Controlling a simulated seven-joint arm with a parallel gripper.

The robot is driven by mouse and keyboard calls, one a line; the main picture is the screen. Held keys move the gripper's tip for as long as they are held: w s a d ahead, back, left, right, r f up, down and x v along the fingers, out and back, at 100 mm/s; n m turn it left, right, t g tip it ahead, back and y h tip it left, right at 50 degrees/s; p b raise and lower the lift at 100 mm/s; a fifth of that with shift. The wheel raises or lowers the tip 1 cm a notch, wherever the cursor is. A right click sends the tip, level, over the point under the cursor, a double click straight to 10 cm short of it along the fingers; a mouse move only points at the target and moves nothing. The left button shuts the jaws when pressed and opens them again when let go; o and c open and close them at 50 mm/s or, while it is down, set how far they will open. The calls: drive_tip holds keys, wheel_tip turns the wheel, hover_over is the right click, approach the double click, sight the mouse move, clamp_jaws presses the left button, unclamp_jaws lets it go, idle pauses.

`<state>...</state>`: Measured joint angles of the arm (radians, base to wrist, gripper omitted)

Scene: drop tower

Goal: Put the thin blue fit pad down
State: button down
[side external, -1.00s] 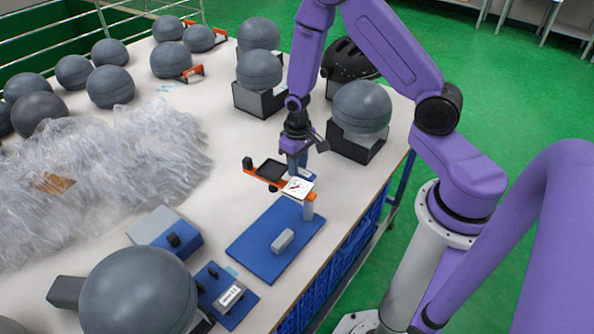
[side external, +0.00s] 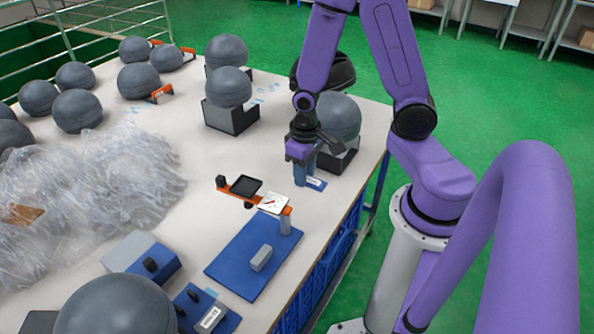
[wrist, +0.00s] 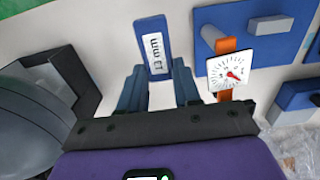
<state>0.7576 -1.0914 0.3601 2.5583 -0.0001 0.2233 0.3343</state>
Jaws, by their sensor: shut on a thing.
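The thin blue fit pad (wrist: 153,42) has a white printed label and lies between the fingertips of my gripper (wrist: 158,72) in the wrist view. In the side external view my gripper (side external: 303,170) points down, shut on the pad (side external: 316,183). The pad is low, at or just above the white table top; I cannot tell whether it touches. It is beyond and to the right of the dial gauge (side external: 274,202), apart from it.
The gauge has an orange arm (side external: 245,190) and stands by a blue base plate (side external: 225,262) with a grey block. A dark cradle with a grey ball (side external: 337,117) stands close behind my gripper. Crumpled clear plastic (side external: 110,190) covers the left. Bare table (side external: 215,165) lies left of my gripper.

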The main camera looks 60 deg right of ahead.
sight(314, 183)
drive_tip(key=shift+s+a+r, duration=0.1)
drive_tip(key=shift+s+r, duration=0.25)
drive_tip(key=shift+s, duration=0.4)
drive_tip(key=shift+s+a+r, duration=0.1)
drive_tip(key=shift+s+r, duration=0.25)
drive_tip(key=shift+s, duration=0.35)
drive_tip(key=w+a+r, duration=0.1)
drive_tip(key=w+r, duration=0.1)
drive_tip(key=w, duration=0.9)
drive_tip(key=shift+a+r, duration=0.35)
drive_tip(key=shift+a, duration=0.05)
drive_tip(key=shift+w, duration=0.1)
drive_tip(key=s+d+f, duration=0.3)
drive_tip(key=s+d, duration=0.1)
drive_tip(key=s, duration=0.1)
drive_tip(key=w+f, duration=0.3)
drive_tip(key=w, duration=0.1)
drive_tip(key=w+d+f, duration=0.1)
drive_tip(key=w+f, duration=0.2)
drive_tip(key=w, duration=0.1)
drive_tip(key=w+d+f, duration=0.1)
drive_tip(key=w+f, duration=0.1)
drive_tip(key=w, duration=0.3)
drive_tip(key=shift+f, duration=0.4)
drive_tip(key=shift+w+f, duration=0.15)
drive_tip(key=shift+f, duration=0.1)
drive_tip(key=shift+w+f, duration=0.1)
drive_tip(key=shift+f, duration=1.45)
